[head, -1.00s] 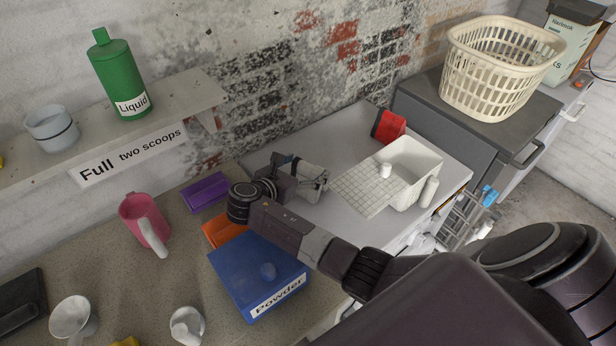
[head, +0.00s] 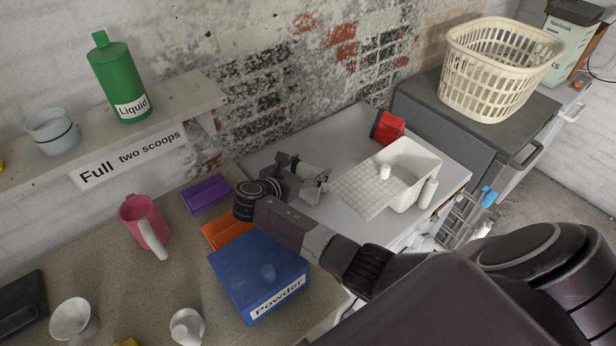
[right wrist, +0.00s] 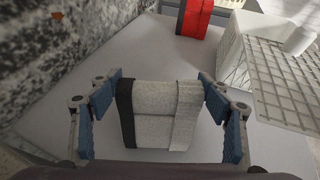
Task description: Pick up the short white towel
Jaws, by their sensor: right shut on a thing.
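The short white towel (right wrist: 155,118) is a small folded pale cloth with a dark band along its left side in the right wrist view. It sits between the blue-padded fingers of my right gripper (right wrist: 160,112), which is shut on it. In the head view the right gripper (head: 303,178) is over the grey-white top left of the white basin, with the towel partly hidden by the fingers. I cannot tell whether the towel touches the surface. My left gripper is not in view.
A blue Powder box (head: 250,270), an orange block (head: 226,230) and a purple block (head: 206,194) lie left. The brick wall is close behind.

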